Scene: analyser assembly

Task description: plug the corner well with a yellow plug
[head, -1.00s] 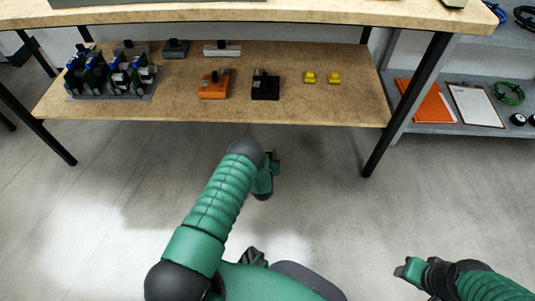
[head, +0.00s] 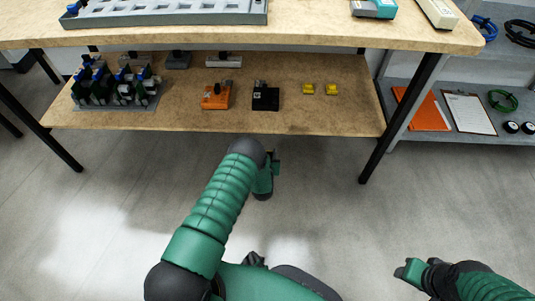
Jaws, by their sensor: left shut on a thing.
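Two yellow plugs, the left one (head: 308,89) and the right one (head: 331,89), lie side by side on the lower wooden shelf. A grey tray with a row of recesses (head: 165,18) stands on the tabletop at the upper left, cut off by the top edge; which recess is the corner well I cannot tell. My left gripper (head: 274,160) is in front of the shelf, below and left of the plugs. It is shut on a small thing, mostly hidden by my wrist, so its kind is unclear. My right gripper (head: 407,268) is low at the right, its jaws unclear.
The lower shelf (head: 345,115) also holds an orange block (head: 216,97), a black block (head: 265,97) and a rack of green-and-blue parts (head: 118,85). A teal-and-white box (head: 373,8) sits on the tabletop (head: 310,30). A table leg (head: 400,120) stands right. The floor ahead is clear.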

